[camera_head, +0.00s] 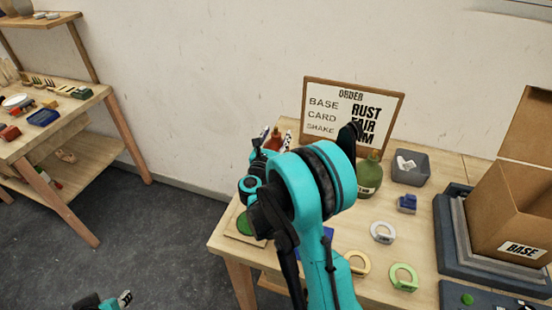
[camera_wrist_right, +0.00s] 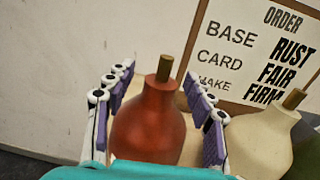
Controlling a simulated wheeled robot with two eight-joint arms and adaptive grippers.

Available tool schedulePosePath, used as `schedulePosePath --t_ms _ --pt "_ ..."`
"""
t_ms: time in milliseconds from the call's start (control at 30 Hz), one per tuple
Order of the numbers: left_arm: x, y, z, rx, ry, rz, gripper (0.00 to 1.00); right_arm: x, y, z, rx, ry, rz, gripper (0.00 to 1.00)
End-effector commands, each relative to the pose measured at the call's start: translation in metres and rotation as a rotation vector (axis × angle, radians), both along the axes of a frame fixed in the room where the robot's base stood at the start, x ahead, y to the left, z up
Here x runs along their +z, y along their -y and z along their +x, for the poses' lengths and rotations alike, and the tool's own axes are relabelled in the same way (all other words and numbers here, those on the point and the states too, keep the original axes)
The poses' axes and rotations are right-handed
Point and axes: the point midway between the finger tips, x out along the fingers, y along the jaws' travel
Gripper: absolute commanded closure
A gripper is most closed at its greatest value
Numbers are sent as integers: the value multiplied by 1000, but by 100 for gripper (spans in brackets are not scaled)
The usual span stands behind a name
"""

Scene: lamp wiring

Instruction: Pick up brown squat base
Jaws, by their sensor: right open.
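A rust-brown squat base (camera_wrist_right: 150,122), bottle-shaped with a brass-coloured neck, stands upright between the two fingers of my right gripper (camera_wrist_right: 158,80) in the right wrist view. The fingers are open, one on each side of it; whether either touches it cannot be told. In the head view the brown base (camera_head: 273,139) shows only partly behind my right arm, with the right gripper around it. My left gripper (camera_head: 125,298) shows small at the bottom left of the head view, far from the base; its jaw state is unclear.
A cream base (camera_wrist_right: 262,142) stands just right of the brown one, with a green base (camera_head: 369,180) beyond. An order board (camera_head: 322,140) stands behind. A grey bin (camera_head: 410,178), coloured rings and a cardboard box (camera_head: 505,215) occupy the table's right.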

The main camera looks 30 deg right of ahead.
Motion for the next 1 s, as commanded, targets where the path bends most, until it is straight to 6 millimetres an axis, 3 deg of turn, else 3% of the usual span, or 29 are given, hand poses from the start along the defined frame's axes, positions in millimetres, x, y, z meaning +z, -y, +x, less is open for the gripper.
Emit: schedulePosePath --t_ms 33,233,633,1000 --pt "0 0 0 0 0 0 70 0 0 0 0 0 0 46" --pt "0 0 0 0 0 0 70 0 0 0 0 0 0 99" --pt "4 0 0 0 0 0 70 8 0 0 0 -1 -2 100" --pt "35 0 0 0 0 0 70 75 0 0 0 -1 -2 100"
